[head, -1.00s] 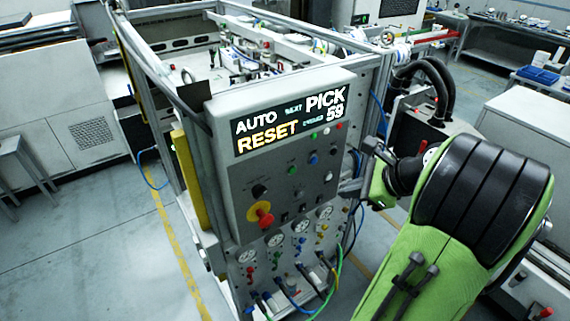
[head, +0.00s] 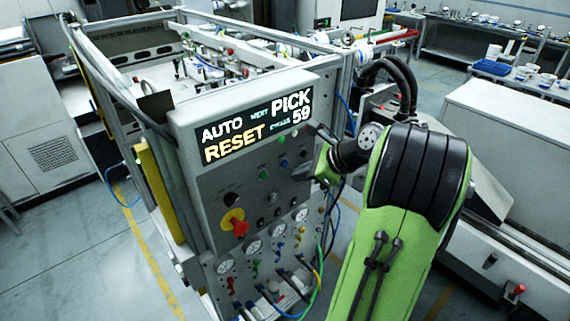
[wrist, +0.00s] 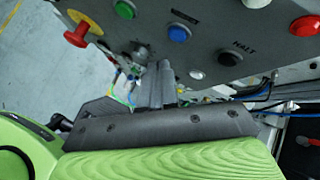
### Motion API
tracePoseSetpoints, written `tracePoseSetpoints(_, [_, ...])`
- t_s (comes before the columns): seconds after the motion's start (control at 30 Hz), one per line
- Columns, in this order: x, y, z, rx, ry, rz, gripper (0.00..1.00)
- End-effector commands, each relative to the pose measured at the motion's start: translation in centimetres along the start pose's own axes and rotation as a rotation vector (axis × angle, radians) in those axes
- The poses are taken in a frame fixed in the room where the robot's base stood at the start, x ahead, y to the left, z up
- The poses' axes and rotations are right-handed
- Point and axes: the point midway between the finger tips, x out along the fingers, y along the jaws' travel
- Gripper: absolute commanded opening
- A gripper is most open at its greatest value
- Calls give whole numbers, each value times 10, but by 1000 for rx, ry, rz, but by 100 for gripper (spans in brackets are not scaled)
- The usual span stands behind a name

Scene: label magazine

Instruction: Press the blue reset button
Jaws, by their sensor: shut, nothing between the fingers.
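The blue button (wrist: 178,33) sits on the grey control panel, between a green button and the black button marked HALT. In the head view it is a small blue dot (head: 283,163) below the display. My gripper (wrist: 164,66) is shut and empty, its fingers pointing at the panel. In the wrist view the fingertips appear just below the blue button and slightly left, apart from it in the picture. In the head view my gripper (head: 303,173) is at the panel's right side, right of the blue button. The remaining distance to the panel surface is hard to tell.
The display (head: 258,122) reads AUTO, RESET, NEXT PICK and 59. A red knob on yellow (wrist: 78,35) sits left on the panel. Gauges and hoses hang below.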

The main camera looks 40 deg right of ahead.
Motion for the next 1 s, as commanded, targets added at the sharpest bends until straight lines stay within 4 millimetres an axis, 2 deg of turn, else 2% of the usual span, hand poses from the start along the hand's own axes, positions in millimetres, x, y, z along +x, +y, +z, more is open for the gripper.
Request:
tracePoseSetpoints(0.03, [0,-4,7,-2,-1,1,0])
tracePoseSetpoints(0.13, [4,-6,10,-2,0,0,0])
tracePoseSetpoints(1.0, [6,-7,9,-2,0,-1,0])
